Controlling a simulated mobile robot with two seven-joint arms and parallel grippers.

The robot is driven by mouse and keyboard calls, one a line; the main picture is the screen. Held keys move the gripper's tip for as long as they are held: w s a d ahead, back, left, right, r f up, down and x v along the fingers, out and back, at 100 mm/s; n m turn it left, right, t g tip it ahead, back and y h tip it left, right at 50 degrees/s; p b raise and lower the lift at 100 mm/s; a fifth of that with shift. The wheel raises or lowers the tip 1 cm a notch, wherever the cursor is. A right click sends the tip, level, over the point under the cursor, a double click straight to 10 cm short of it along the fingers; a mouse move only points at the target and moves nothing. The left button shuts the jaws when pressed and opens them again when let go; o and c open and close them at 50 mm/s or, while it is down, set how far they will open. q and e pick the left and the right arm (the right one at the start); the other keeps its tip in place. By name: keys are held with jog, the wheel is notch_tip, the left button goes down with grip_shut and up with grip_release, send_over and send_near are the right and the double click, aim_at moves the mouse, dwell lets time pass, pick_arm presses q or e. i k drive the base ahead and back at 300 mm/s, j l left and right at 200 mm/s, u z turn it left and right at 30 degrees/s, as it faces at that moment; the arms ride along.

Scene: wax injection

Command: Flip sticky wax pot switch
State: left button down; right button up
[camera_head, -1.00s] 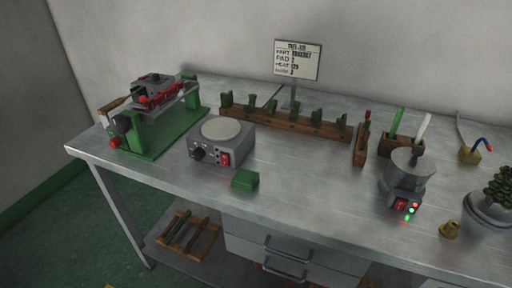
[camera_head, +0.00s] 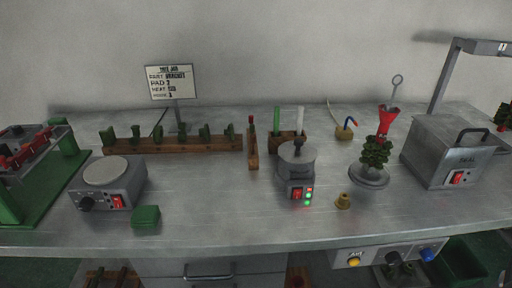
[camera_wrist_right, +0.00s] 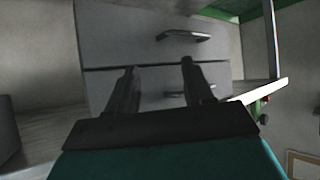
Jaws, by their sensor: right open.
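The sticky wax pot seems to be the small grey lidded pot (camera_head: 297,163) near the middle of the bench in the head view. Its front carries a red switch (camera_head: 296,193) with small red and green lights beside it. Whether the switch is on or off is too small to tell. My right gripper (camera_wrist_right: 158,72) shows in the right wrist view, open and empty, in front of grey drawers (camera_wrist_right: 150,45). No gripper shows in the head view, so my left gripper is out of sight.
A grey hot plate (camera_head: 108,184) with a red switch and a green block (camera_head: 146,216) stand at the left. A wooden rack (camera_head: 180,145) is behind. Bench front is mostly clear.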

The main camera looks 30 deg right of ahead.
aim_at(297, 193)
jog(key=z, duration=1.2)
